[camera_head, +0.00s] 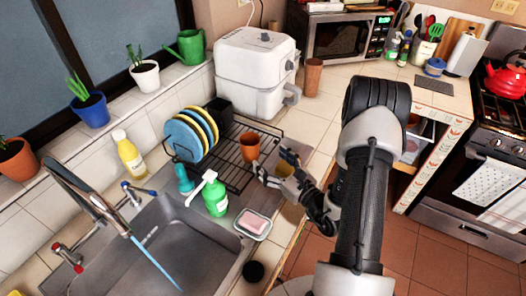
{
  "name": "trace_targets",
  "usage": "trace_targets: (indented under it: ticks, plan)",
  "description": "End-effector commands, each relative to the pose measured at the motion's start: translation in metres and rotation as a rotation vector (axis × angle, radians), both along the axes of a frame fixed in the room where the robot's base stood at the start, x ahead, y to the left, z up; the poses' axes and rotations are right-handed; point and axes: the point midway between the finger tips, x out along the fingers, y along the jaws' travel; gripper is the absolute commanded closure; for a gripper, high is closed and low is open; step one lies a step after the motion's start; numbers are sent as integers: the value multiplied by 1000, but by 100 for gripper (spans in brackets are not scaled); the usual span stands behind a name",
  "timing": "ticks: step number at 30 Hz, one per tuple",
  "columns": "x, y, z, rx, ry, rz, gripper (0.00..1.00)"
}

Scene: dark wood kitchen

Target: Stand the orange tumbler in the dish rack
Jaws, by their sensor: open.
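The orange tumbler (249,146) stands upright in the front right part of the black dish rack (228,177), apart from the plates. My gripper (272,168) is open beside the tumbler, just to its right and nearer the camera. No contact between the fingers and the tumbler can be made out. Several blue and yellow plates (184,139) stand in the rack's left part. A dark utensil holder (219,111) sits at the rack's back corner.
A green soap bottle (215,197) and a pink soap in a dish (253,223) stand between the rack and the sink (170,245). A white air fryer (254,72) is behind the rack. A brown tumbler (313,77) stands farther back.

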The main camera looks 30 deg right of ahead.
Motion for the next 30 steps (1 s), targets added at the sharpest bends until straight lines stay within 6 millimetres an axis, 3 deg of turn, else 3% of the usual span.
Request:
trace_targets:
  ticks: [5,9,13,18,21,26,30]
  plan:
    - [-3,17,18,-20,-21,72,24]
    - [-2,75,65,-97,-71,304,24]
    - [-24,145,110,-220,-116,593,24]
    - [-80,219,145,-445,-158,957,24]
    - [-121,247,154,-611,-176,1153,24]
    - [-183,264,155,-924,-198,1424,24]
    - [-225,254,150,-1247,-213,1607,24]
